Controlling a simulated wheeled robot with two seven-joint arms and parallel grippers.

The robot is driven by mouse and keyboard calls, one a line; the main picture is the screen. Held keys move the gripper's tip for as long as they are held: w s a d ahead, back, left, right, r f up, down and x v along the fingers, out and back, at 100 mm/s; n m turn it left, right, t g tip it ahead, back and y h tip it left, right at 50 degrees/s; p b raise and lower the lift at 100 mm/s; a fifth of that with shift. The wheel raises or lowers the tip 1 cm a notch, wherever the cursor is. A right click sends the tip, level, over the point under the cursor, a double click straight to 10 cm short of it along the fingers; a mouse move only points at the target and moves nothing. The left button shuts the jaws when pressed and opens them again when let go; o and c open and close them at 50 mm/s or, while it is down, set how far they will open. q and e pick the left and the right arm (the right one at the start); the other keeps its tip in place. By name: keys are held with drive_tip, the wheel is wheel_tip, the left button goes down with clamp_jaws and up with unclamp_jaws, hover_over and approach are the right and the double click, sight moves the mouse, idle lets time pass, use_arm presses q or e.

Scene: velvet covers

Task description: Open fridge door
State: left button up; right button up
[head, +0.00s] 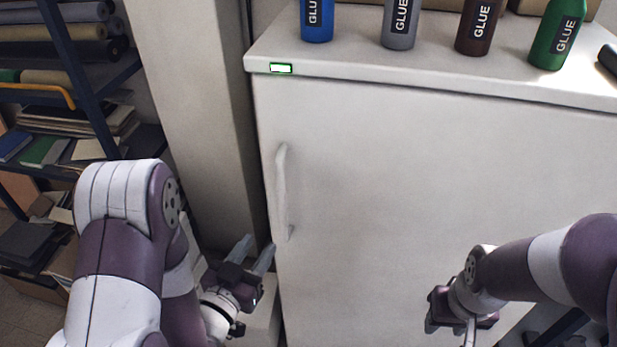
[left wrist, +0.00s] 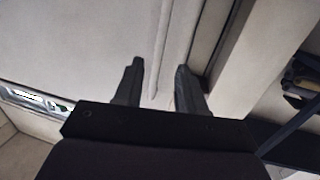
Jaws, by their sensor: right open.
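The white fridge door (head: 400,200) is shut and fills the middle of the head view. Its vertical handle (head: 283,190) is on the door's left side. My left gripper (head: 256,252) is open and empty, just left of and below the handle, apart from it. In the left wrist view, my left gripper's two fingers (left wrist: 157,84) stand apart with nothing between them, in front of a pale surface. My right gripper (head: 455,328) is in front of the door's lower right part. Its fingers are mostly hidden or out of frame.
Several glue bottles, including a blue one (head: 317,20) and a green one (head: 558,35), stand on the fridge top (head: 340,62). A pale pillar (head: 195,110) stands close on the fridge's left. A shelf (head: 100,90) with rolls and books is at the far left.

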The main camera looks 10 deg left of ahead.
sight(280, 208)
use_arm(q)
drive_tip(key=shift+t, duration=0.3)
drive_tip(key=p+x, duration=0.1)
drive_tip(key=x, duration=0.2)
drive_tip(key=p+x, duration=0.1)
drive_tip(key=x, duration=0.3)
drive_tip(key=r+p+x, duration=0.1)
drive_tip(key=x, duration=0.2)
drive_tip(key=shift+w+d, duration=0.15)
drive_tip(key=shift+w, duration=0.65)
drive_tip(key=shift+w+d, duration=0.1)
drive_tip(key=shift+c, duration=0.3)
clamp_jaws()
drive_tip(key=shift+f, duration=0.1)
